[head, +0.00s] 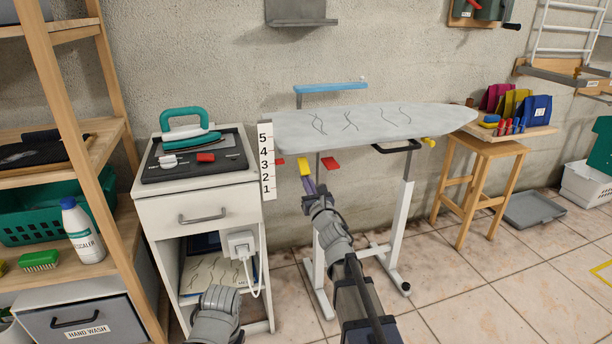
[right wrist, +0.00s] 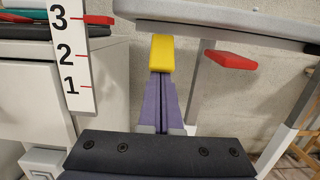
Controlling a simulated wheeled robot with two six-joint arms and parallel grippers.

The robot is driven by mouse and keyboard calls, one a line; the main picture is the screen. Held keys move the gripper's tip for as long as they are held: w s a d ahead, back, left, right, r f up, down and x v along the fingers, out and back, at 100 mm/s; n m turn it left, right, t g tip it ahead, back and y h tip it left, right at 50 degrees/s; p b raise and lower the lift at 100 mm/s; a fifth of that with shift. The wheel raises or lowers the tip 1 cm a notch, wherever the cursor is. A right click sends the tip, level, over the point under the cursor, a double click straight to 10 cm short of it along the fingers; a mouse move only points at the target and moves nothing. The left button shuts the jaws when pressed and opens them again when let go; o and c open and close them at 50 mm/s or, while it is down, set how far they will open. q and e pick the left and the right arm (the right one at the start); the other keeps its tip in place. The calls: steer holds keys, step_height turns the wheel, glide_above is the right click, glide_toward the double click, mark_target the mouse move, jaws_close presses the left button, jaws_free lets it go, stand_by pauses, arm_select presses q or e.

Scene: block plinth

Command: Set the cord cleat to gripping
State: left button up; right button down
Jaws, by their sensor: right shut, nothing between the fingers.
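No part is marked as the cord cleat, so I cannot tell for sure which it is. A yellow block (head: 304,166) sits under the left end of the ironing board (head: 370,122); it shows upright in the right wrist view (right wrist: 161,53). A red paddle (head: 331,165) is to its right, also in the right wrist view (right wrist: 231,60). My right gripper (head: 308,184) is shut and empty, its purple fingers (right wrist: 169,95) reaching up to the yellow block's lower end. I cannot tell whether they touch. My left gripper is out of view; part of my left arm shows at the bottom.
A white cabinet (head: 205,213) with an iron (head: 187,132) and a plugged cord stands left of the board. A numbered scale (head: 267,162) hangs between them, a red pointer by the 3. A wooden stool (head: 482,148) stands right.

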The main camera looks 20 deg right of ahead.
steer(key=shift+s+r+p, duration=0.4)
steer(key=shift+r+p, duration=0.25)
steer(key=shift+r, duration=0.1)
steer(key=shift+s+r+p, duration=0.4)
steer(key=shift+r+p, duration=0.25)
steer(key=shift+r, duration=0.1)
steer(key=b, duration=0.3)
glide_toward(304, 165)
steer(key=s+f, duration=0.2)
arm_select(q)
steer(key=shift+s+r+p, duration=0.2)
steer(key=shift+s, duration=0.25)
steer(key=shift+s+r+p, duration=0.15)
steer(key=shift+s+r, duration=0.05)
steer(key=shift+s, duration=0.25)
arm_select(e)
steer(key=shift+s+r, duration=0.25)
steer(key=shift+s, duration=0.7)
